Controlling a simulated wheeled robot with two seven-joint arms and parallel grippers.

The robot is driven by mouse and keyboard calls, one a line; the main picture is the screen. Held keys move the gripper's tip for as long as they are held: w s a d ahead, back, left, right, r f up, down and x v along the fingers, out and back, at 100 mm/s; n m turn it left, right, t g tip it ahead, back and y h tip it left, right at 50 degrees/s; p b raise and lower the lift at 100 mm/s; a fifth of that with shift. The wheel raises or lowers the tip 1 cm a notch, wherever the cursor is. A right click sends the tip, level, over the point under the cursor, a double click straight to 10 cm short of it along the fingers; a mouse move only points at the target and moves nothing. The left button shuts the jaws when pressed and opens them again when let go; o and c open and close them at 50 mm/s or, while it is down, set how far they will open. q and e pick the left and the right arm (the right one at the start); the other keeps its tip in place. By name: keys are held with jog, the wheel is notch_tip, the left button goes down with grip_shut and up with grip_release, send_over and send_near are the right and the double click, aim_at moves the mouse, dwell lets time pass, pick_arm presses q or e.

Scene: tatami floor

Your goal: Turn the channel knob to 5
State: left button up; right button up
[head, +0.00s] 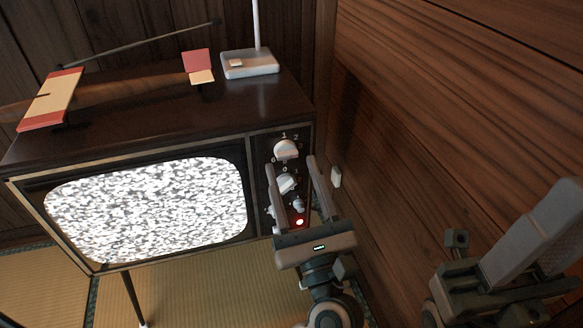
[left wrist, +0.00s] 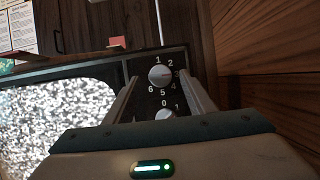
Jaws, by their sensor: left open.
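The channel knob (head: 286,149) is a round white knob at the top of the television's dark control panel. In the left wrist view the channel knob (left wrist: 160,76) is ringed by the numbers 1 to 6, and a faint reddish mark on it seems to point right, near 3. My left gripper (head: 291,163) is open, its fingers reaching up the panel with tips just below the channel knob in the head view. In the left wrist view the knob shows between the fingertips; contact cannot be told. My right gripper (head: 508,225) is at the lower right, away from the television.
A second white knob (head: 286,183) and smaller controls with a red light (head: 299,222) sit lower on the panel, between my left fingers. The television screen (head: 150,210) shows static. A wooden wall (head: 450,110) stands close on the right. An antenna base (head: 250,65) is on top.

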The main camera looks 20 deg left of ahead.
pick_arm(q)
jog(key=shift+x, duration=0.9)
jog(key=c, duration=1)
jog(key=shift+c, duration=0.2)
